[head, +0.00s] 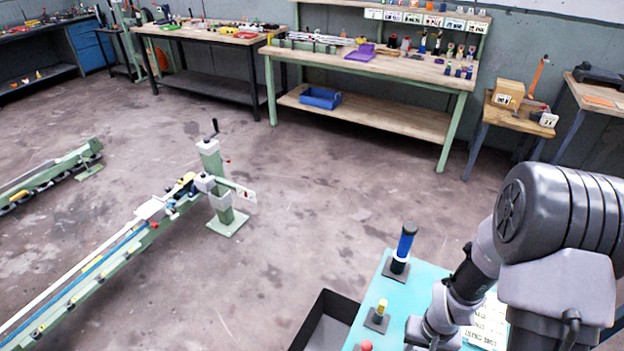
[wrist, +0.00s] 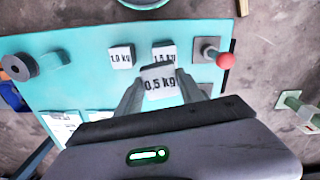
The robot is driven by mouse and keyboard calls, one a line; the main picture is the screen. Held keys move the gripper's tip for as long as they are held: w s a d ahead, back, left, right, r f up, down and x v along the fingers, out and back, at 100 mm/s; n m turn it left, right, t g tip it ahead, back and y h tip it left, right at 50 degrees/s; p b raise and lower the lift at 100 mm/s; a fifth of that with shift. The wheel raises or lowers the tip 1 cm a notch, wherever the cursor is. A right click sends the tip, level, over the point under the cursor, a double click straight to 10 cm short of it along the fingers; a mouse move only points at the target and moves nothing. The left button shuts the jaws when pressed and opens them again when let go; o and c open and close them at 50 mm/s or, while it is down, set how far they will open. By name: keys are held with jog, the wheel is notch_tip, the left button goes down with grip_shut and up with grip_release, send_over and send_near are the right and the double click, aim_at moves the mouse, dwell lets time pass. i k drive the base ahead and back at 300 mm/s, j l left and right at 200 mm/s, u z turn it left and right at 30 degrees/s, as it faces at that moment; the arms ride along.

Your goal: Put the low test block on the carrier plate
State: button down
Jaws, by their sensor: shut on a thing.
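My gripper (wrist: 157,85) is shut on a white block marked 0.5 kg (wrist: 159,84), held between its fingers above the teal tabletop (wrist: 85,88). Two similar white blocks, marked 1.0 kg (wrist: 121,57) and 1.5 kg (wrist: 164,55), stand beyond it on that top. I cannot tell for sure which thing is the carrier plate. In the head view my wrist shows over the teal table (head: 392,299) at the lower right, but the fingers and held block are hidden.
A red-knobbed post (wrist: 226,60) stands on a grey base right of the blocks. A blue-handled post (head: 405,242) and a yellow-topped post (head: 381,308) stand along the table's left side. A black open bin (head: 325,318) is beside the table. Workbenches (head: 380,68) line the back wall.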

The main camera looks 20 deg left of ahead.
aim_at(152, 209)
jog(key=j+u, duration=0.7)
jog(key=j, duration=0.15)
jog(key=i+j+u, duration=0.1)
jog(key=j+u, duration=0.25)
jog(key=i+j+u, duration=0.15)
jog(key=j+u, duration=0.2)
jog(key=i+j+u, duration=0.2)
jog(key=j+u, duration=0.2)
jog(key=i+z, duration=0.2)
jog(key=i, duration=0.35)
jog(key=i+j+z, duration=0.15)
jog(key=i, duration=0.4)
jog(key=i+j+z, duration=0.2)
jog(key=i, duration=0.4)
jog(key=i+j+z, duration=0.2)
jog(key=i, duration=0.35)
jog(key=i+l+u, duration=0.35)
jog(key=i, duration=0.2)
jog(key=i+l+u, duration=0.35)
jog(key=i, duration=0.2)
jog(key=i+l+u, duration=0.35)
jog(key=l, duration=0.3)
jog(key=i, duration=0.1)
